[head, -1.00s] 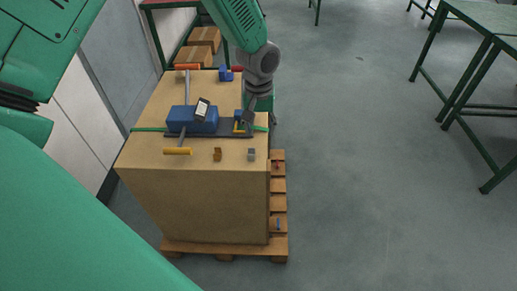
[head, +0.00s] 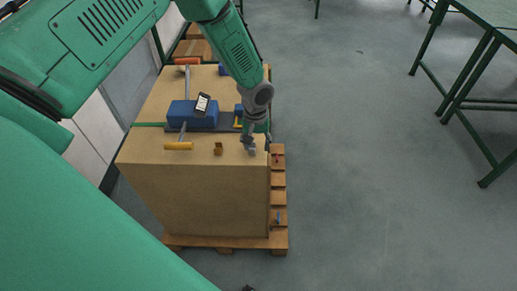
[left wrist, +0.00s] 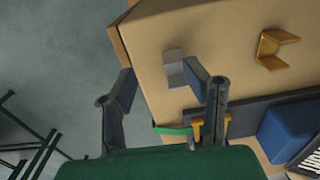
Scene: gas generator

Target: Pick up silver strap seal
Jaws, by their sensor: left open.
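The silver strap seal (head: 252,152) is a small grey folded piece on the top of the cardboard box, near its front right corner. In the left wrist view the silver strap seal (left wrist: 174,68) shows ahead of the fingertips, partly behind the right-hand finger. My left gripper (head: 249,144) is over it, pointing down, with its fingers apart and nothing held. The left wrist view shows both fingers (left wrist: 160,84) spread. I cannot tell whether they touch the seal. My right gripper is not recognisable in these views.
A brass-coloured seal (head: 218,148) lies to the left on the box (head: 195,200). A blue strapping tool (head: 192,115) with a yellow handle (head: 178,146) stands behind it. The box rests on a wooden pallet (head: 279,205). Open floor lies to the right, before a green table (head: 485,12).

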